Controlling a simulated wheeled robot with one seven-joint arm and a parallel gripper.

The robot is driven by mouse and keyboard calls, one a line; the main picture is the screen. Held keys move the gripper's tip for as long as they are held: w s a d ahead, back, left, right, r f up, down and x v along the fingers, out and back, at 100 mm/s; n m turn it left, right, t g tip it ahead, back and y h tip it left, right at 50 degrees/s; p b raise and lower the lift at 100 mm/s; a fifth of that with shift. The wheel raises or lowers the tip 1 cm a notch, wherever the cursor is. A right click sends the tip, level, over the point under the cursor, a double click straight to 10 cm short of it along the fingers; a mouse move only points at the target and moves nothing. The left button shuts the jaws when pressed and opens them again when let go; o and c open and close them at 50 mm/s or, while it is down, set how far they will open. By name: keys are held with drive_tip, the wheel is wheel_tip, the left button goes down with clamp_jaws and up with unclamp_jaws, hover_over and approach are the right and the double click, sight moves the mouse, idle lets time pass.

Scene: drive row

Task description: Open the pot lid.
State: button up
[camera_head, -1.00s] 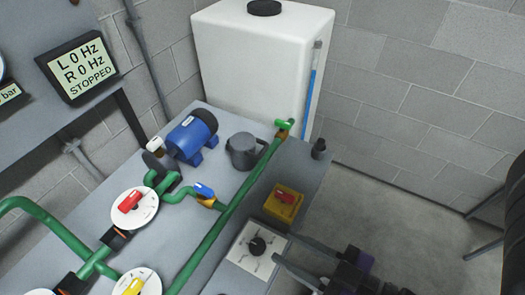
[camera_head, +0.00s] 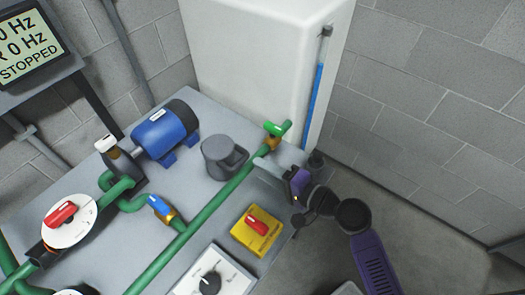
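The pot is a dark grey round vessel (camera_head: 226,168) on the grey bench, right of the blue motor and left of a green pipe. A flat grey lid (camera_head: 216,147) appears to lie on its top. My gripper (camera_head: 262,170) reaches in from the right, over the bench edge and close to the green pipe, a short way right of the pot. It appears clear of the pot. Its fingers are seen nearly edge-on, so their gap is unclear. I see nothing held between them.
A green valve handle (camera_head: 283,128) stands just behind my gripper. A yellow box with a red switch (camera_head: 257,227) and a white dial panel (camera_head: 213,276) lie in front. A blue motor (camera_head: 163,130) stands left of the pot. A white tank (camera_head: 250,60) rises behind. Floor at the right is clear.

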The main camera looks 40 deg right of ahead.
sight(241, 160)
drive_tip(key=x, duration=0.5)
drive_tip(key=p+x, duration=0.1)
drive_tip(key=x, duration=0.1)
drive_tip(key=shift+w+a+f, duration=0.15)
drive_tip(key=shift+w+a, duration=0.1)
drive_tip(key=shift+a, duration=0.2)
clamp_jaws()
idle(1.1)
